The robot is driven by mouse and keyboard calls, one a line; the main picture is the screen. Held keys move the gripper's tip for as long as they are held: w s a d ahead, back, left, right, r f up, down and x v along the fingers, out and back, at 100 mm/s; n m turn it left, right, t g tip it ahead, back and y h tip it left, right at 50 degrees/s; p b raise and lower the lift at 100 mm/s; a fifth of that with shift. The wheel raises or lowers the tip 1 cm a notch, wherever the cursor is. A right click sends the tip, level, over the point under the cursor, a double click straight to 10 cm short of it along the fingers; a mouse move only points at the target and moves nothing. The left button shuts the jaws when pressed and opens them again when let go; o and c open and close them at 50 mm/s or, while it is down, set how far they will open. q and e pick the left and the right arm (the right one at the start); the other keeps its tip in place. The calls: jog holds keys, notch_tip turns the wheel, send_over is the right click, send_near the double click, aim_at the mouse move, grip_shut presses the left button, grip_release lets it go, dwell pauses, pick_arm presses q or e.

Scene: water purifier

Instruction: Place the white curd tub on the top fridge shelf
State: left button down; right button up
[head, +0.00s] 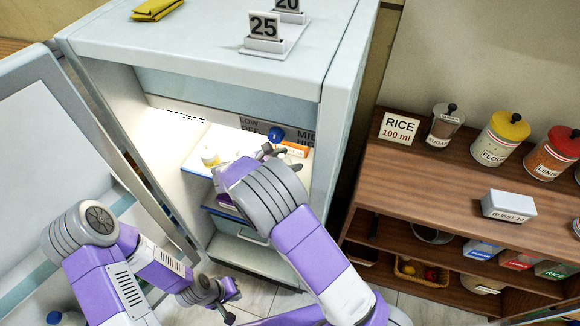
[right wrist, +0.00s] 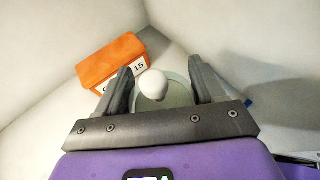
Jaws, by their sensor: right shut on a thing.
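My right gripper (right wrist: 153,85) is inside the open fridge, its two fingers closed on either side of a pale round thing with a white knob-like top (right wrist: 153,84), which I take to be the white curd tub. In the head view my right wrist hides this tub, and the right gripper (head: 268,152) shows only in part above the shelf. The lit top fridge shelf (head: 196,163) has a blue front edge. My left gripper (head: 229,301) is low in front of the fridge, empty, with its fingers apart.
An orange box (head: 295,148) is close beside my right gripper; it also shows in the right wrist view (right wrist: 113,62). A small cream container (head: 210,155) stands on the shelf's left. The fridge door (head: 70,150) is open at left. A wooden rack (head: 440,180) stands right.

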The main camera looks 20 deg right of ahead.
jog(key=f, duration=0.1)
jog(key=f+b, duration=0.1)
jog(key=d+f+b, duration=0.1)
jog(key=shift+w+d+f, duration=0.1)
jog(key=shift+w+f, duration=0.15)
jog(key=shift+f, duration=0.05)
jog(key=shift+f, duration=0.15)
jog(key=o, duration=1.2)
